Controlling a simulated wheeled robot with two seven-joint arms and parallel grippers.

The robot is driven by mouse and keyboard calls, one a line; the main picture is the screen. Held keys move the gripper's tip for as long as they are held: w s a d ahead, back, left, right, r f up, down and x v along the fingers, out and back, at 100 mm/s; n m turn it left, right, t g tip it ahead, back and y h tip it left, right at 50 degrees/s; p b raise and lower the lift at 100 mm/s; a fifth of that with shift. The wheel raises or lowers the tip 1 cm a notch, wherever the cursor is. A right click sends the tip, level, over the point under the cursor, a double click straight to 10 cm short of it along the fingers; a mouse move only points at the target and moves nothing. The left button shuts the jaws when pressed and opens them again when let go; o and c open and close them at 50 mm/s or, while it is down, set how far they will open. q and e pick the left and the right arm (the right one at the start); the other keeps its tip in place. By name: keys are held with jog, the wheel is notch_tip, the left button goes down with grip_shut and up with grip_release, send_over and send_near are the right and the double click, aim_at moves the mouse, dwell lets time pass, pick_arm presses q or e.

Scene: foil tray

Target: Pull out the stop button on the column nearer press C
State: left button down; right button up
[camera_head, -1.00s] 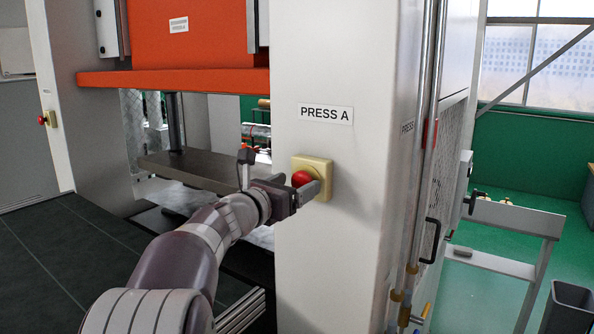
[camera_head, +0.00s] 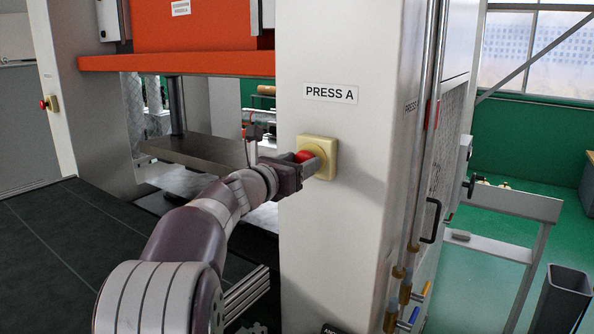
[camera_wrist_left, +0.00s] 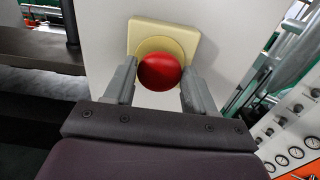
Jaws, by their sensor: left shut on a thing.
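A red stop button (camera_head: 304,156) on a yellow square plate (camera_head: 327,150) sits on the white column (camera_head: 350,220) labelled PRESS A. My left gripper (camera_head: 309,163) is at this button, with its fingers on either side, and is shut on it. The left wrist view shows the red button (camera_wrist_left: 159,71) between the two grey fingers, in front of the yellow plate (camera_wrist_left: 178,39). A second red stop button (camera_head: 43,104) is on the column at the far left. No label for press C is readable. My right gripper is not in view.
The orange press ram (camera_head: 200,62) hangs above the grey bed (camera_head: 205,156) left of the labelled column. A door with a black handle (camera_head: 432,220) and pipes are on the column's right. A grey stand (camera_head: 510,205) is on the green floor.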

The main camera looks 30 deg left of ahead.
pick_arm(q)
jog(key=shift+s, duration=0.1)
jog(key=shift+c, duration=2.1)
grip_release()
jog(key=shift+s+a, duration=0.1)
jog(key=s+b, duration=0.5)
jog(key=s, duration=0.7)
jog(key=shift+s+a+b, duration=0.15)
jog(key=shift+a+b, duration=0.25)
